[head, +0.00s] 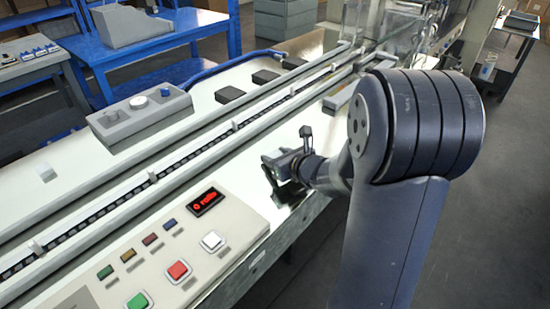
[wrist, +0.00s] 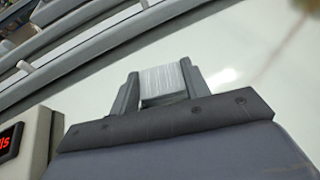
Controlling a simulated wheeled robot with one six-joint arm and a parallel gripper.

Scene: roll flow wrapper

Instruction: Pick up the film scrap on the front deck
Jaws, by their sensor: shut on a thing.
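The film scrap (wrist: 163,82) is a small silvery-white piece with fine streaks, seen in the wrist view between my fingers. My gripper (wrist: 162,84) is shut on it, with one dark finger on each side. In the head view my gripper (head: 283,180) is low over the white front deck (head: 240,150), near its front edge and just beyond the control panel. The scrap cannot be made out in the head view. Whether the scrap still touches the deck is hard to tell.
The control panel (head: 170,255) with coloured buttons and a red display (head: 206,201) is left of my gripper. A conveyor channel with rails (head: 150,190) runs along the deck behind it. A grey box with knobs (head: 140,118) stands beyond the rails. Bare deck lies around the gripper.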

